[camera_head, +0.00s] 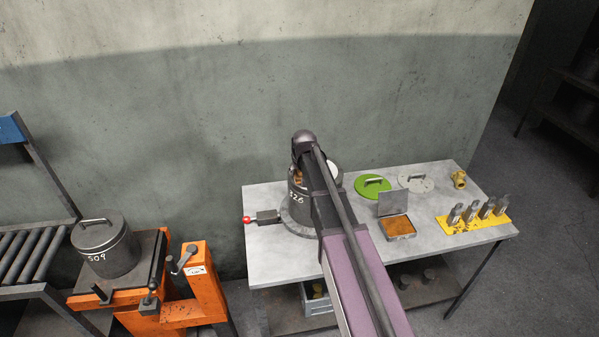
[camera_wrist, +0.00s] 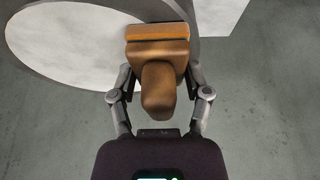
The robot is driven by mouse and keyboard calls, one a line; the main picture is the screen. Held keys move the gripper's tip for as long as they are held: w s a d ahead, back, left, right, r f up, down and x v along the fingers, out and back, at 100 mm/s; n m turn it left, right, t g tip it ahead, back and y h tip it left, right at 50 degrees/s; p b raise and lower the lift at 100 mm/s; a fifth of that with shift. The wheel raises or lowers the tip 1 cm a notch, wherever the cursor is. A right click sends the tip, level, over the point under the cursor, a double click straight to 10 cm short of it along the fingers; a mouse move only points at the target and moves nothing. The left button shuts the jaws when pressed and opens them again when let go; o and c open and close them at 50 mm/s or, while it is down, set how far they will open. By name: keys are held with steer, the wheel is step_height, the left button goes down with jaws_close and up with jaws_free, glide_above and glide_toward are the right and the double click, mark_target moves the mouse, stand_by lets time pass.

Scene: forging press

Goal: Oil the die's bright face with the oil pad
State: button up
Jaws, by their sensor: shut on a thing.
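In the wrist view my gripper (camera_wrist: 159,78) is shut on the oil pad (camera_wrist: 158,50), a brown block with a rounded handle and an orange strip at its far end. The pad overlaps a pale disc face with a grey rim (camera_wrist: 25,62); I cannot tell whether they touch. In the head view a dark die (camera_head: 297,203) with white marking stands on a round plate on the table, largely hidden by my arm. A bright round face shows at its upper right (camera_head: 334,171). A small brown part of the pad (camera_head: 298,174) shows beside my arm.
The table (camera_head: 265,265) also holds a red-tipped lever (camera_head: 265,216), a green lid (camera_head: 372,186), a grey lid (camera_head: 416,183), an open tin (camera_head: 398,228), a brass fitting (camera_head: 459,179) and a yellow rack (camera_head: 465,222). Another dark pot (camera_head: 107,250) stands on the orange stand at left.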

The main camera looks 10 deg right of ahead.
mark_target(333, 171)
steer(key=shift+d, duration=0.1)
steer(key=shift+d, duration=1.5)
steer(key=shift+d, duration=0.2)
steer(key=shift+d, duration=1.4)
steer(key=shift+d, duration=0.1)
steer(key=shift+d+f, duration=0.1)
steer(key=shift+d, duration=1.4)
steer(key=shift+s, duration=0.1)
steer(key=shift+d, duration=1.6)
